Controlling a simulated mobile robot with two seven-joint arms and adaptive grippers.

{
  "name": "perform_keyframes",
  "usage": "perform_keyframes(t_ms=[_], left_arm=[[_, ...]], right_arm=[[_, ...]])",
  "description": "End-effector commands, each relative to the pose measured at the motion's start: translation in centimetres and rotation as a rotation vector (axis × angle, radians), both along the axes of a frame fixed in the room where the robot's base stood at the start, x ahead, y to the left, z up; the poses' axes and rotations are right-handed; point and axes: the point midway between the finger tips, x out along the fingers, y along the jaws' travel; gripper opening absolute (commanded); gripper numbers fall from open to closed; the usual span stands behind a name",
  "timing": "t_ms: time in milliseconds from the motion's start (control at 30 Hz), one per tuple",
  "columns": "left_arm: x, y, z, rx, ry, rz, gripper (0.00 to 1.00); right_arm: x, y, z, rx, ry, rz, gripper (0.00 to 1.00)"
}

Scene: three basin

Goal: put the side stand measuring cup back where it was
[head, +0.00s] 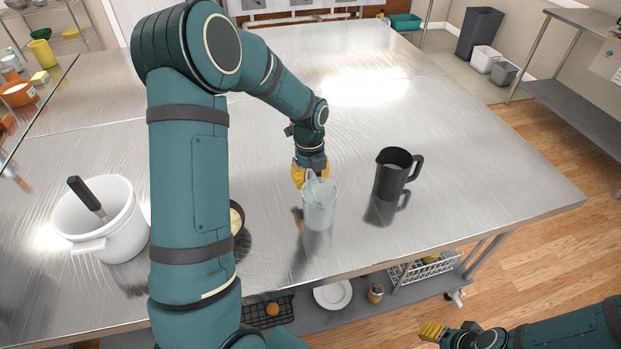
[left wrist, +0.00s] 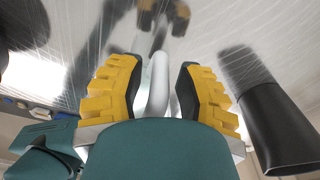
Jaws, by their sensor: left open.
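A pale grey-blue measuring cup (head: 319,206) stands upright on the steel table near its front edge. A dark grey measuring cup (head: 392,175) with a handle on its right stands to its right. I cannot tell which one the task means. My left gripper (head: 309,174) is open at the far side of the pale cup. In the left wrist view, a pale handle (left wrist: 157,83) lies between the two yellow fingers of the gripper (left wrist: 158,92), with gaps visible. The dark cup (left wrist: 278,125) is at the right there. My right gripper (head: 432,331) is low at the right, off the table; its opening is unclear.
A white pot (head: 120,228) with a dark-handled utensil (head: 88,197) stands at the left. A dark pan (head: 237,217) is partly hidden behind my left arm. The table (head: 480,185) is clear right of the dark cup. A shelf below holds a white plate (head: 333,294).

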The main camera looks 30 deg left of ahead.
Motion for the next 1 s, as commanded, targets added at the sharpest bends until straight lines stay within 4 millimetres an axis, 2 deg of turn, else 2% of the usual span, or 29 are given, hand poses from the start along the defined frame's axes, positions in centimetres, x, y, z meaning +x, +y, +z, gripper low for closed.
perform_keyframes(t_ms=[167, 400, 600, 800, 1000], left_arm=[[0.2, 0.2, 2.9, 0.002, -0.005, 0.001, 0.34], [0.5, 0.5, 7.8, 0.002, -0.005, 0.001, 0.34], [0.6, 0.7, 10.7, 0.001, -0.003, 0.001, 0.34], [0.7, 0.7, 11.7, 0.000, -0.001, 0.000, 0.34], [0.6, 0.7, 11.7, 0.000, -0.001, 0.000, 0.34]], right_arm=[[0.1, 0.0, 0.4, 0.000, -0.002, -0.002, 0.47], [0.3, -0.1, 1.0, -0.002, -0.008, -0.005, 0.47], [0.4, -0.1, 1.3, -0.002, -0.008, -0.006, 0.47], [0.3, -0.1, 1.4, -0.001, -0.008, -0.006, 0.47], [0.3, -0.1, 1.4, -0.001, -0.007, -0.006, 0.47]])
